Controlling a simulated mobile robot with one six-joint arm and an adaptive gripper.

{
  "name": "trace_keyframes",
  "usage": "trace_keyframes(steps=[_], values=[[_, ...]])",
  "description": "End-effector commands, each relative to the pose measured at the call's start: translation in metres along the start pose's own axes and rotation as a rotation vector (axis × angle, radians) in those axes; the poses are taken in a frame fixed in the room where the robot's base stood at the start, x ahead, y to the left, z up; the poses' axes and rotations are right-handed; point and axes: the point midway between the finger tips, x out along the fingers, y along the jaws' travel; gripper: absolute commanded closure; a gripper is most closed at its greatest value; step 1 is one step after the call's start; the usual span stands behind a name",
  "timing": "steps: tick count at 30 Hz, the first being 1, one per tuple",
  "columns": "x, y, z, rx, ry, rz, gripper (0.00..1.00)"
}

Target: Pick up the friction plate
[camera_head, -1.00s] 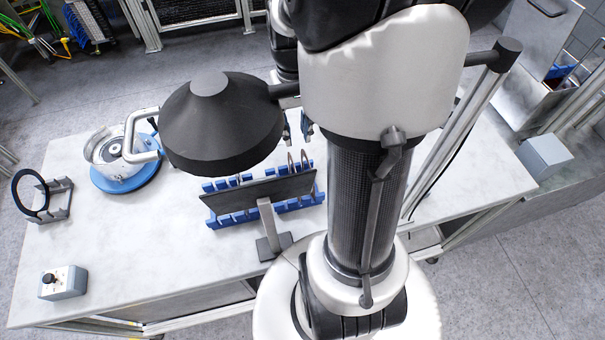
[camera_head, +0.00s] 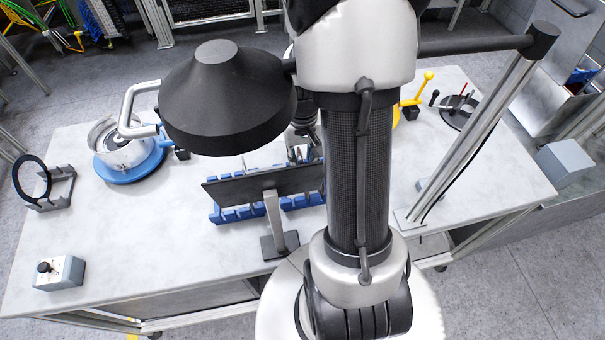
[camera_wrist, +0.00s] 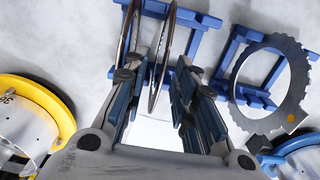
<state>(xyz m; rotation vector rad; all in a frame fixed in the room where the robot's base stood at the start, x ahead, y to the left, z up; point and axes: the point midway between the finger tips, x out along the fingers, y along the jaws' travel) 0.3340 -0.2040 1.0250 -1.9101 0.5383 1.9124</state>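In the wrist view a thin ring-shaped plate (camera_wrist: 153,108) stands almost edge-on in a blue rack (camera_wrist: 205,20). My gripper (camera_wrist: 163,75) is open around it, with one finger on each side; a gap shows at the right finger. A second thin ring (camera_wrist: 122,48) stands edge-on to the left, close to the left finger. I cannot tell which ring is the friction plate. In the head view my gripper (camera_head: 303,135) is partly hidden by my arm above the blue rack (camera_head: 245,211), and the plates are mostly hidden there.
A toothed ring (camera_wrist: 297,95) stands at right in the wrist view. A dark panel on a stand (camera_head: 272,215) blocks the rack's front. A metal housing on a blue base (camera_head: 128,170), a black ring on a holder (camera_head: 20,178) and a control box (camera_head: 60,274) stand left.

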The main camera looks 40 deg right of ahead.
Motion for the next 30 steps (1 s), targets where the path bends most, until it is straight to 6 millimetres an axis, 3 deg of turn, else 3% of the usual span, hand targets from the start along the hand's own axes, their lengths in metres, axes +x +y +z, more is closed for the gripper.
trace_keyframes(steps=[2, 8, 20, 30], values=[[0.0087, 0.0002, 0.0004, 0.001, -0.002, 0.0, 0.74], [0.0079, 0.0003, -0.0002, 0.001, 0.001, 0.0, 0.74], [0.0077, 0.0004, -0.0001, 0.001, 0.001, 0.0, 1.0], [0.0077, 0.0004, -0.0002, 0.001, 0.001, 0.0, 1.0]])
